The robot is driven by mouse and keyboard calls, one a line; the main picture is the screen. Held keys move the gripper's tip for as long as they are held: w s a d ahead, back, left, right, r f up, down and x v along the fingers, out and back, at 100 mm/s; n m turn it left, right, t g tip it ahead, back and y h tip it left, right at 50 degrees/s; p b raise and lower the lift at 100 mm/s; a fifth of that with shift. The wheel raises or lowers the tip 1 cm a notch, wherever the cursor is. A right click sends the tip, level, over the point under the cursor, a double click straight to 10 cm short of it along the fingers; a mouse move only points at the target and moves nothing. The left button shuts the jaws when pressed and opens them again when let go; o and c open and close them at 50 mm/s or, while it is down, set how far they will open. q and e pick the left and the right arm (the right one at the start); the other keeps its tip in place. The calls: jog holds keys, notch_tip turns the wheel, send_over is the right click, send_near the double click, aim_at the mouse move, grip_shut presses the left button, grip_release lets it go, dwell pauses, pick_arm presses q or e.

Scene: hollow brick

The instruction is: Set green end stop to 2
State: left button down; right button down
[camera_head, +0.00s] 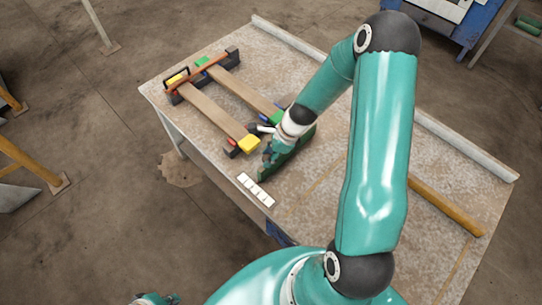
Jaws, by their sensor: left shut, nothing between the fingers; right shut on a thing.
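The green end stop (265,174) is most likely the dark green bar standing across the near side of the wooden-railed frame; my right gripper and wrist cover its middle. The frame's two wooden rails (211,115) run from a black far end piece (236,54) towards it. My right gripper (270,151) reaches down at the bar, shut; the grip itself is too small to see clearly. My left gripper (154,299) shows only partly at the bottom edge, shut and empty, away from the table. A white marked strip (256,190) lies by the table's front edge; its marks are unreadable.
The rails carry yellow blocks (249,144) and green blocks (202,61). My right arm hides the table's middle. A yellow bar (447,207) lies at the right. A pale rail (465,153) edges the back. The speckled table (315,208) is bare right of the strip.

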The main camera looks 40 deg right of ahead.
jog(key=shift+w+d, duration=0.2)
jog(key=shift+w, duration=0.1)
jog(key=shift+s, duration=0.1)
jog(key=c, duration=0.8)
grip_release()
jog(key=shift+a, duration=0.1)
jog(key=shift+s, duration=0.1)
jog(key=v, duration=1.2)
